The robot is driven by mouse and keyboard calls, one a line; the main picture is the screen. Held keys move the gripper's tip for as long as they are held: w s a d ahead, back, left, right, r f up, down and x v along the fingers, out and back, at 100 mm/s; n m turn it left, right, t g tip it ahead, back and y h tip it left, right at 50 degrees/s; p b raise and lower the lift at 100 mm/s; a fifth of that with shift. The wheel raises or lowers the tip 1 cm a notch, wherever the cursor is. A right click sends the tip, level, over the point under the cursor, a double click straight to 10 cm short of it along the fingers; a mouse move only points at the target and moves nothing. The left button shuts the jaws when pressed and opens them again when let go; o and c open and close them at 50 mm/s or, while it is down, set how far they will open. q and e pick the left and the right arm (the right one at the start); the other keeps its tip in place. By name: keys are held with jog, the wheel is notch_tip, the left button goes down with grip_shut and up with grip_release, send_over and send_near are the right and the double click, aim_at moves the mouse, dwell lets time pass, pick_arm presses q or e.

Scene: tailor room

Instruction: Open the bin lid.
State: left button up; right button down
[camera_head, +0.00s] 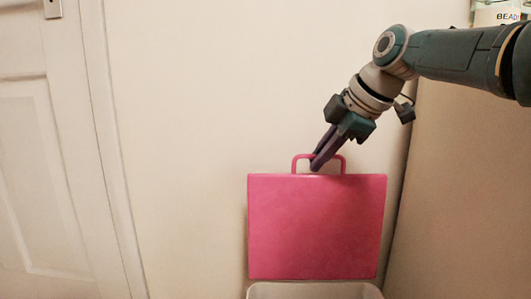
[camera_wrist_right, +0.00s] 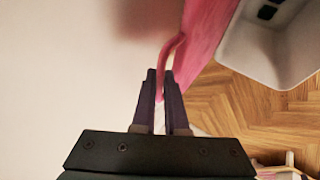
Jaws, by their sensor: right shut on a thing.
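The bin lid (camera_head: 316,228) is a pink square panel with a looped handle (camera_head: 300,157) on its top edge. In the head view it stands about upright, facing me, above the pale bin (camera_head: 315,290). My right gripper (camera_head: 316,163) is shut on the lid's handle from above. In the right wrist view the gripper fingers (camera_wrist_right: 164,95) close around the pink handle (camera_wrist_right: 172,50), the lid (camera_wrist_right: 204,32) runs off to the upper right, and the open white bin (camera_wrist_right: 238,50) shows beside it. My left gripper is not in view.
A plain wall (camera_head: 200,120) is behind the lid. A white door (camera_head: 40,150) is at the left. A brown panel (camera_head: 460,200) stands close on the right.

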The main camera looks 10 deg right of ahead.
jog(key=shift+s+d+f, duration=0.1)
jog(key=shift+s+f, duration=0.1)
jog(key=shift+f, duration=0.2)
jog(key=c, duration=0.9)
grip_release()
jog(key=shift+c, duration=0.2)
jog(key=shift+r, duration=0.1)
notch_tip(320, 180, up, 21)
jog(key=p, duration=1)
jog(key=shift+w, duration=0.25)
